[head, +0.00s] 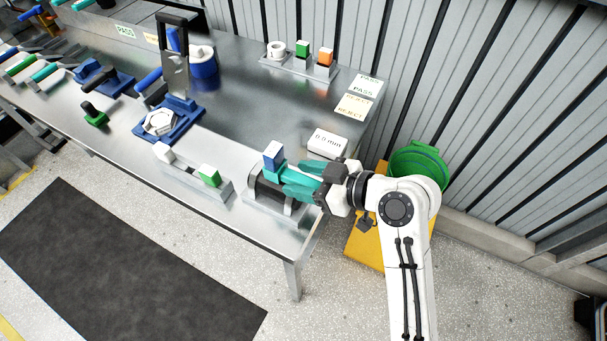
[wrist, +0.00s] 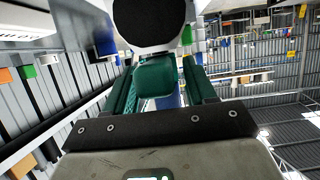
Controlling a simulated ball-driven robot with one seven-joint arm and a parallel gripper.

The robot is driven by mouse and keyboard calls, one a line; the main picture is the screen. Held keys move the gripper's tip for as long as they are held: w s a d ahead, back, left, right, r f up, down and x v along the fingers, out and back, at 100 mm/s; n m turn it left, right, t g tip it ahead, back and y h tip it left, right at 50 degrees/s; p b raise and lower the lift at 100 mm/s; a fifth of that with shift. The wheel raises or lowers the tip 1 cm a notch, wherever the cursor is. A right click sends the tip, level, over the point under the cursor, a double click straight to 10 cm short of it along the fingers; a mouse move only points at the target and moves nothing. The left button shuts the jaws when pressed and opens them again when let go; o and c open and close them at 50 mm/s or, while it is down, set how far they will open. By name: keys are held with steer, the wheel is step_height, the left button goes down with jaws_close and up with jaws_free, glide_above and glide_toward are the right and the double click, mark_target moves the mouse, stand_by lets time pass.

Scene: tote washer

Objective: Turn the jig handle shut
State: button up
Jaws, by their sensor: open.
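The small jig (head: 262,205) sits at the table's near right corner, with a dark rounded body on a grey base. A blue upright block with a teal foot, which looks like its handle (head: 273,155), stands at its top. My gripper (head: 292,180) reaches in from the right, its teal fingers close to that part and hiding some of the jig. In the wrist view the fingers of my gripper (wrist: 160,88) are apart, with a dark green block (wrist: 155,78) between them. I cannot tell whether they touch it. A dark round face with a pale rim (wrist: 150,20) is just beyond.
A white box marked in mm (head: 328,143) stands close behind my gripper. A rack with white and green blocks (head: 190,178) is to the left. A blue fixture with a metal upright (head: 185,122) stands further left. A green bin (head: 420,160) is beyond the table's right end.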

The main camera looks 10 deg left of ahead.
steer(key=shift+a, duration=0.15)
steer(key=shift+c, duration=0.4)
jaws_close()
